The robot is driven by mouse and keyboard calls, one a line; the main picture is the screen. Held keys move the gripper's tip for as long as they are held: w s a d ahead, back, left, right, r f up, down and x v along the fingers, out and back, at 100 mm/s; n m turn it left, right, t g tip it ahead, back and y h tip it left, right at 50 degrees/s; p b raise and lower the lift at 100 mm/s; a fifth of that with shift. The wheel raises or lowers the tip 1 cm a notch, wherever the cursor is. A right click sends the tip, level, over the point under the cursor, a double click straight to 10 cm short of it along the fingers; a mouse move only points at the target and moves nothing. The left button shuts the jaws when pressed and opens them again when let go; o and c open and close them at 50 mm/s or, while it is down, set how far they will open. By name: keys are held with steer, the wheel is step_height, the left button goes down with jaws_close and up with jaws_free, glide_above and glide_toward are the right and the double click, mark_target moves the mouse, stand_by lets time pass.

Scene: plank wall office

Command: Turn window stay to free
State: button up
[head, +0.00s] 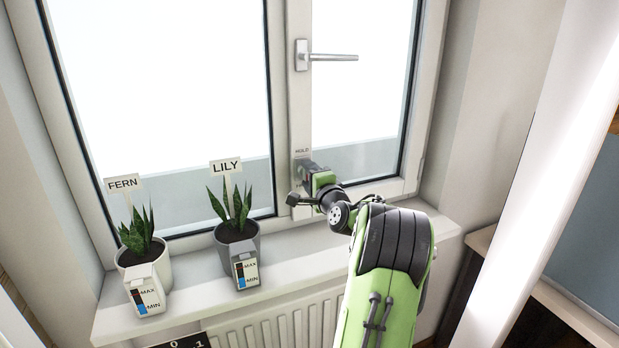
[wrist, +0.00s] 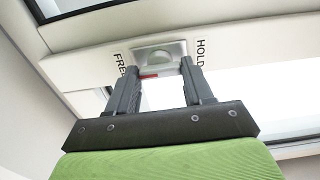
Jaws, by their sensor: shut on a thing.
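The window stay (wrist: 156,52) is a small metal plate with a rounded knob on the white window frame. In the wrist view, the word FREE is on its left and HOLD on its right. A small red mark shows below the knob, between the fingers. My gripper (wrist: 158,68) is shut on the stay, one dark finger on each side of it. In the head view, my gripper (head: 303,183) is against the lower middle post of the window, below a small HOLD label, and mostly hides the stay. I cannot tell the stay's exact angle.
A window handle (head: 330,57) points right, above my gripper. On the sill (head: 200,292) stand a fern pot (head: 128,258) and a lily pot (head: 230,240), each with a MAX/MIN gauge. A radiator (head: 285,328) is below. A curtain (head: 545,170) hangs at right.

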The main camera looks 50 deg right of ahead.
steer(key=o, duration=1)
steer(key=shift+o, duration=0.2)
steer(key=b+v, duration=0.2)
steer(key=v, duration=1.3)
steer(key=shift+s+a, duration=0.2)
steer(key=shift+s, duration=0.1)
steer(key=shift+f, duration=0.1)
